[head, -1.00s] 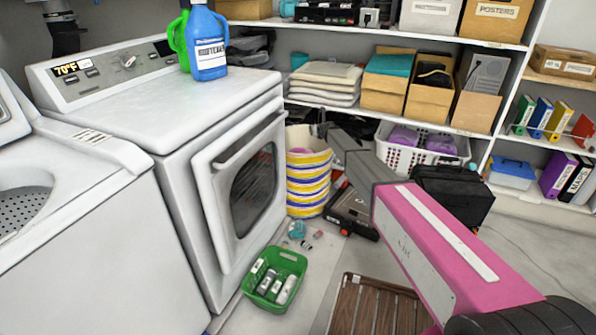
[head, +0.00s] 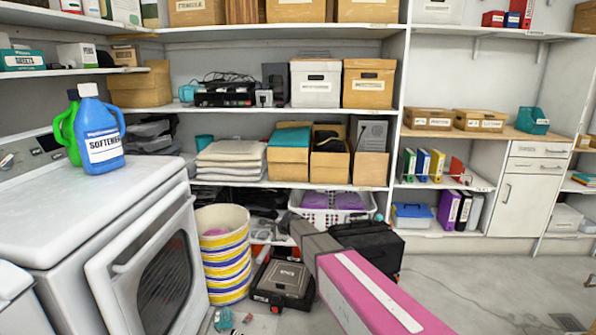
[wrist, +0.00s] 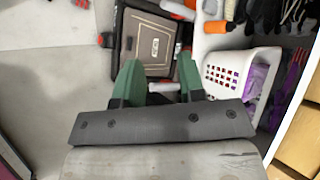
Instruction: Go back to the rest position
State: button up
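My gripper (wrist: 159,76) shows in the wrist view as two green fingers. They are spread apart with a clear gap and nothing between them. The fingers point towards a dark case (wrist: 147,42) on the floor and a white basket (wrist: 240,75), with no visible contact. In the head view my pink arm reaches up from the bottom edge, and its far end is in front of the lower shelves. The gripper's fingers cannot be made out there.
The washer-dryer (head: 140,250) stands at left with a blue softener bottle (head: 101,140) on top. A striped bin (head: 225,262), the toolbox case (head: 283,281) and a black bag (head: 372,240) crowd the floor by the shelves. Open floor lies at right.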

jog(key=s+d+n+g+h, duration=0.3)
jog(key=s+d+n, duration=0.4)
jog(key=s+d, duration=0.8)
jog(key=s+d+n+g+h, duration=0.3)
jog(key=s+d+n, duration=0.5)
jog(key=s+d, duration=0.7)
jog(key=s, duration=0.5)
jog(key=shift+s+r, duration=0.25)
jog(key=shift+s, duration=0.1)
